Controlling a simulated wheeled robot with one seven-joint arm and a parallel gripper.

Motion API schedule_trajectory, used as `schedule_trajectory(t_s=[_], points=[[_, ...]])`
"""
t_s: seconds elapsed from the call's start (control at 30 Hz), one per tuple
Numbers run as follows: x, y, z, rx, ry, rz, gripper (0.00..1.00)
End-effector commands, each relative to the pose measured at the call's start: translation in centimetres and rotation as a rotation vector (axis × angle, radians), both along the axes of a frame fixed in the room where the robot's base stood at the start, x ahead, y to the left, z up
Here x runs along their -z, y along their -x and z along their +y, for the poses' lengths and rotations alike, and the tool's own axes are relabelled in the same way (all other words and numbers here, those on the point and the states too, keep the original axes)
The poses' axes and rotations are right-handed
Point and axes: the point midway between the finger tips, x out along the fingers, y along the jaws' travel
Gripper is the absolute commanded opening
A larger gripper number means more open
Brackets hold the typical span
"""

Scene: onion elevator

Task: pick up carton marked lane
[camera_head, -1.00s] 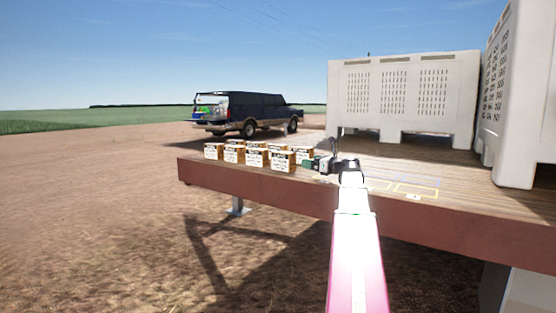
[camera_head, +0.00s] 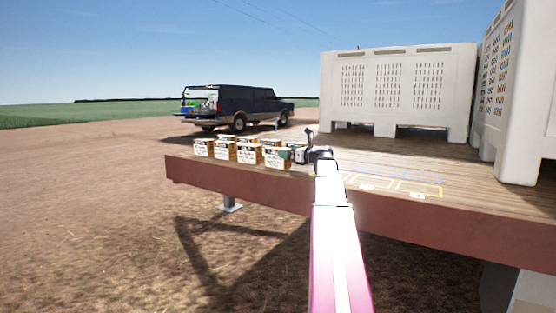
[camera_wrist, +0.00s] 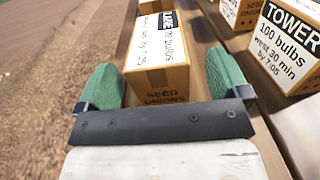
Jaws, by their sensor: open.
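A tan carton (camera_wrist: 159,58) with a white label lies between the two green fingers of my gripper (camera_wrist: 164,84) in the wrist view. Its label is partly cut off but seems to read LANE, with bulbs and 7:05 below, and its near side reads SEED ONIONS. The fingers are open, one on each side of its near end; I cannot tell whether they touch it. In the head view my gripper (camera_head: 291,155) is at the right end of the front carton row, by the rightmost carton (camera_head: 273,158), and hides part of it.
A carton marked TOWER (camera_wrist: 288,45) stands to the right in the wrist view, with others behind. More cartons (camera_head: 222,151) line the edge of the wooden trailer deck (camera_head: 385,165). White bins (camera_head: 400,80) stand at the back. Yellow outlines mark clear deck at right.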

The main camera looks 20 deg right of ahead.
Motion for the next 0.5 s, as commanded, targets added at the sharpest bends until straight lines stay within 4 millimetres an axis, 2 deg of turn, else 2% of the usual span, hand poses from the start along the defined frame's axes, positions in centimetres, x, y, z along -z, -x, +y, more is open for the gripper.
schedule_trajectory(t_s=[0.23,0.5], points=[[-0.1,-2.9,2.2,-0.002,-0.001,-0.001,0.94],[-0.1,-3.4,2.7,0.0,0.0,-0.001,0.94]])
